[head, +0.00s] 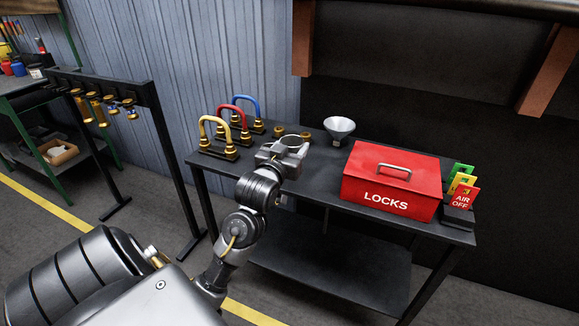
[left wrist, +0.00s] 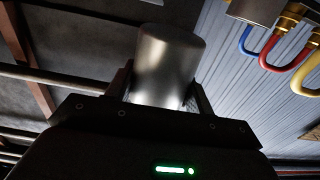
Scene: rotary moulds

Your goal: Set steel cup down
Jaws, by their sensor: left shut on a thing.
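The steel cup (left wrist: 168,62) is a plain grey cylinder between the two fingers of my left gripper (left wrist: 160,88) in the left wrist view. In the head view, my left gripper (head: 287,150) is over the left part of the dark table (head: 330,208), with the cup's round rim (head: 293,139) showing at its fingers. The gripper is shut on the cup. The cup's lower part is hidden in the head view, so I cannot tell whether it touches the table. My right gripper is not in view.
Yellow, red and blue hoses on brass fittings (head: 217,137) stand left of the gripper. A silver funnel (head: 339,128) is behind right. A red LOCKS box (head: 365,190) and coloured tags (head: 464,189) fill the right side. A rack (head: 108,85) stands left of the table.

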